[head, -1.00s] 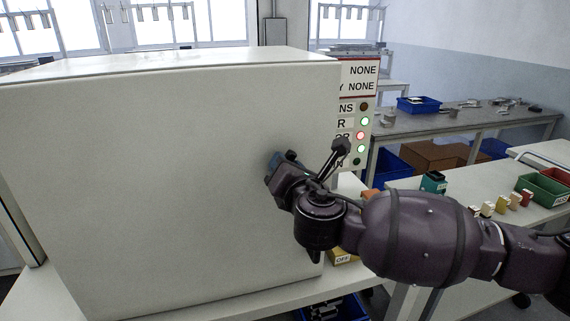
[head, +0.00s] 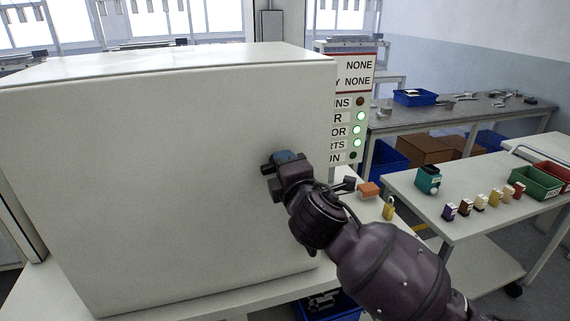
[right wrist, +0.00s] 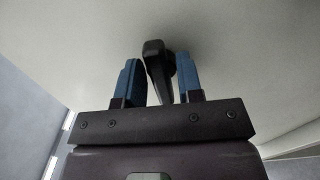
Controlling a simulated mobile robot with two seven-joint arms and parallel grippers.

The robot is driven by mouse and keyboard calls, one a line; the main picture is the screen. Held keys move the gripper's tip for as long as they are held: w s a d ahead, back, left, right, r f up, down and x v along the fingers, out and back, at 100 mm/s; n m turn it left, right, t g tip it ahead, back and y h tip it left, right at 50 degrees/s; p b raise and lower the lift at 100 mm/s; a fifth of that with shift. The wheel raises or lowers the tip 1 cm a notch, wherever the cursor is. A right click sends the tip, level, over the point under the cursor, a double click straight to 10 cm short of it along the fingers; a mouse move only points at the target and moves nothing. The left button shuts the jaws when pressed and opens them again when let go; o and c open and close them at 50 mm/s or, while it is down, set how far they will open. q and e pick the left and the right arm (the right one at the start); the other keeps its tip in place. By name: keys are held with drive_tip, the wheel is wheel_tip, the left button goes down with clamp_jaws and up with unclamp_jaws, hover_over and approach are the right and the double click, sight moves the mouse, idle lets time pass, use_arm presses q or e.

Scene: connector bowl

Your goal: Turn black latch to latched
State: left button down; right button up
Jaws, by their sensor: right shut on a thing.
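The black latch (right wrist: 157,65) is on the front face of the large white cabinet (head: 160,190), near its right edge. In the right wrist view it stands between the blue fingers of my right gripper (right wrist: 160,78), which is shut on it. In the head view my right gripper (head: 284,160) is against the cabinet face, reaching in from the lower right. The gripper hides most of the latch there, so its exact angle is hard to read. My left gripper is not in view.
A status panel (head: 348,110) beside the cabinet shows several lights, three of them green. A grey bench (head: 450,113) stands behind.

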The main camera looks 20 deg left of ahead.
drive_tip(key=shift+f+m, duration=0.1)
drive_tip(key=shift+m, duration=0.5)
drive_tip(key=o, duration=0.7)
drive_tip(key=shift+c, duration=0.2)
drive_tip(key=v, duration=1)
drive_tip(key=shift+s+d, duration=0.3)
drive_tip(key=shift+m, duration=0.3)
